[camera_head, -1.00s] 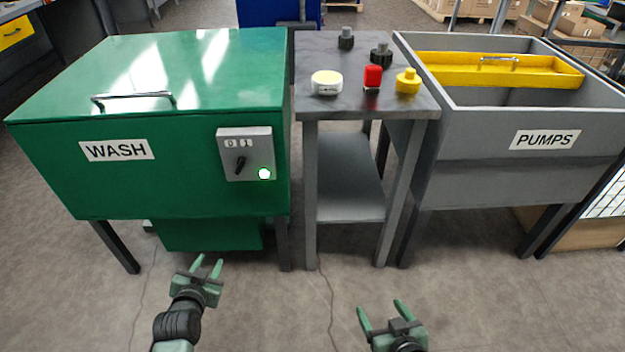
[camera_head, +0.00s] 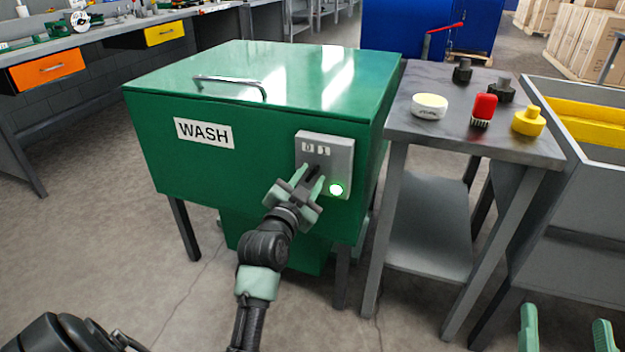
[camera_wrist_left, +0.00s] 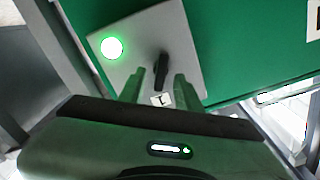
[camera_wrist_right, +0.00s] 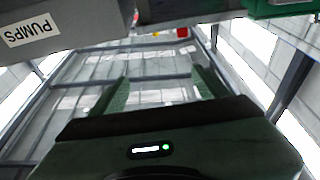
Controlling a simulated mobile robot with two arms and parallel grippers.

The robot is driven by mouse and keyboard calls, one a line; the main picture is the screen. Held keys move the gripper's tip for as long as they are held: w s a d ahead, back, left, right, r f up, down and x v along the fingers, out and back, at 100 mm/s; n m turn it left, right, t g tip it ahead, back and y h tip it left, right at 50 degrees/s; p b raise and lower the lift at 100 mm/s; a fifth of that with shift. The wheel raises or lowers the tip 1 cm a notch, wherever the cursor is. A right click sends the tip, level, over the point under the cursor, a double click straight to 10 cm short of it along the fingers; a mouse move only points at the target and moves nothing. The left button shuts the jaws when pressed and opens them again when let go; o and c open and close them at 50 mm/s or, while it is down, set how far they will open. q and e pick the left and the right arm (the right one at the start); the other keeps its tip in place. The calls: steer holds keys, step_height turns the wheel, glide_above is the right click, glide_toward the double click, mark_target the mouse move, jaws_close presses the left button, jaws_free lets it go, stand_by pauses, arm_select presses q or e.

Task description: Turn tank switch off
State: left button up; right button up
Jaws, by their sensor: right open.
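The green tank (camera_head: 260,130) marked WASH has a grey switch panel (camera_head: 338,152) on its front with the marks 0 and 1. A black switch knob (camera_head: 315,171) sits on the panel, and a green lamp (camera_head: 336,189) is lit below it to the right. In the left wrist view the knob (camera_wrist_left: 161,70) lies just beyond and between the fingers. My left gripper (camera_head: 309,182) is open in front of the panel; contact with the knob cannot be told. My right gripper (camera_head: 565,330) is open and empty at the lower right, with its fingers showing in the right wrist view (camera_wrist_right: 165,88).
A grey side table (camera_head: 440,140) right of the tank holds a white-and-yellow round item (camera_head: 429,106), a red-topped item (camera_head: 483,110), a yellow part (camera_head: 528,121) and dark knobs. A grey tub (camera_head: 590,165) stands further right. The floor before the tank is open.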

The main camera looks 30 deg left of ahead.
arm_select(q)
steer(key=shift+w+a, duration=0.1)
steer(key=shift+w, duration=0.45)
arm_select(e)
steer(key=shift+s+r+t, duration=0.15)
steer(key=shift+r+t, duration=0.25)
steer(key=shift+r, duration=0.25)
arm_select(q)
jaws_close()
